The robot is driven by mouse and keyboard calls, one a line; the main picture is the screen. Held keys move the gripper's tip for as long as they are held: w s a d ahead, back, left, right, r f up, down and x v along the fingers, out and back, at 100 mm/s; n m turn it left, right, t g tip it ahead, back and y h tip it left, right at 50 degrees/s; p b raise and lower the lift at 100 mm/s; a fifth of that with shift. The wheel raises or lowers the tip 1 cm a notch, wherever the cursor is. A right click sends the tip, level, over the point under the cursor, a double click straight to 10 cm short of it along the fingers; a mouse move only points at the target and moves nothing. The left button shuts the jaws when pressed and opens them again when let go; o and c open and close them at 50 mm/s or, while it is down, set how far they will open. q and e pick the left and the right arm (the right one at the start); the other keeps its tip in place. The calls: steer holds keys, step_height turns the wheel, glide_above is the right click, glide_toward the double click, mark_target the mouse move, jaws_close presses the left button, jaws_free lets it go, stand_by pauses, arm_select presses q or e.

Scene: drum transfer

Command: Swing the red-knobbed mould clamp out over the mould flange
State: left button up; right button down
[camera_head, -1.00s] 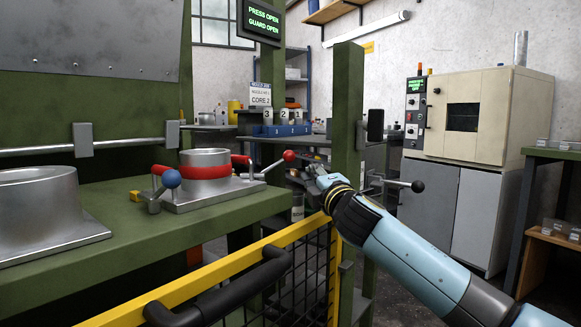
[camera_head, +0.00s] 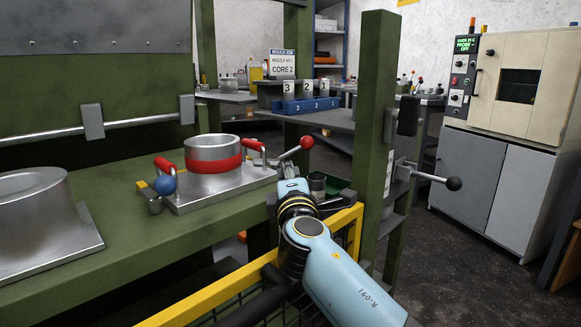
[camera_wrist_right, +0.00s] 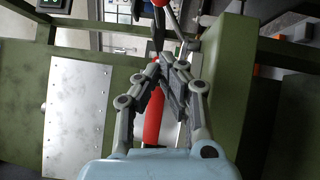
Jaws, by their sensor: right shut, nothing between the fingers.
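The mould (camera_head: 212,158) is a silver cylinder with a red band and red handles, on a square flange (camera_head: 222,190) on the green press table. The red-knobbed clamp (camera_head: 306,142) is at the flange's right corner, its lever pointing out to the right and up. Its knob also shows at the top of the wrist view (camera_wrist_right: 159,3). My right gripper (camera_wrist_right: 165,66) is shut and empty, its fingertips just short of the lever; I cannot tell if they touch. My left gripper is out of view.
A blue-knobbed clamp (camera_head: 165,184) is at the flange's front left. A second silver part (camera_head: 38,215) stands at the left. A green post (camera_head: 378,140) with a black-knobbed lever (camera_head: 453,183) is at the right. A yellow guard rail (camera_head: 215,292) crosses in front.

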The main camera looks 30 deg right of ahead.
mark_target(296, 150)
steer(key=x, duration=0.7)
steer(key=shift+w+d+r, duration=0.1)
steer(key=shift+w+d, duration=0.05)
steer(key=shift+w, duration=0.05)
steer(key=shift+w+d+r, duration=0.15)
steer(key=shift+d, duration=0.45)
steer(key=shift+w+d+r, duration=0.1)
steer(key=shift+d+r, duration=0.05)
steer(key=shift+d, duration=0.45)
steer(key=shift+w+d, duration=0.2)
steer(key=shift+d, duration=0.35)
